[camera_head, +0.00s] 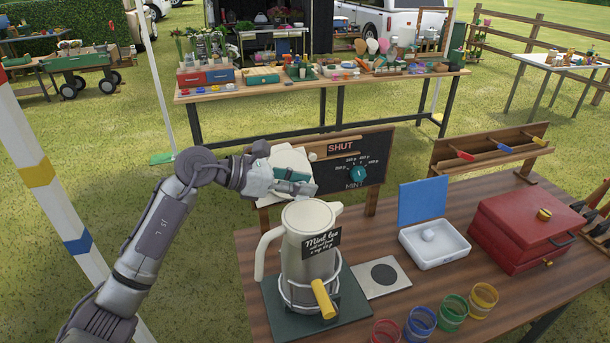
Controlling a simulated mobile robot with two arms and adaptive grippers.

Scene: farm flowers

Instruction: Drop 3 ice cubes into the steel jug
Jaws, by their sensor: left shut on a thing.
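The steel jug (312,228) stands upright in a wire holder on a dark mat at the table's near left. It has a pale handle on its left and a black "Mint tea" label. A white tray (436,257) with a raised blue lid (422,200) stands to the right of the jug. One whitish, rounded ice cube (429,235) shows in it. The inside of the jug is hidden. My right gripper is not in view.
A "SHUT" chalkboard (350,165) stands behind the jug. A grey plate with a dark disc (384,273) lies right of the jug. Coloured glasses (421,321) line the front. A red box (520,228) and a tool rack (490,155) occupy the right.

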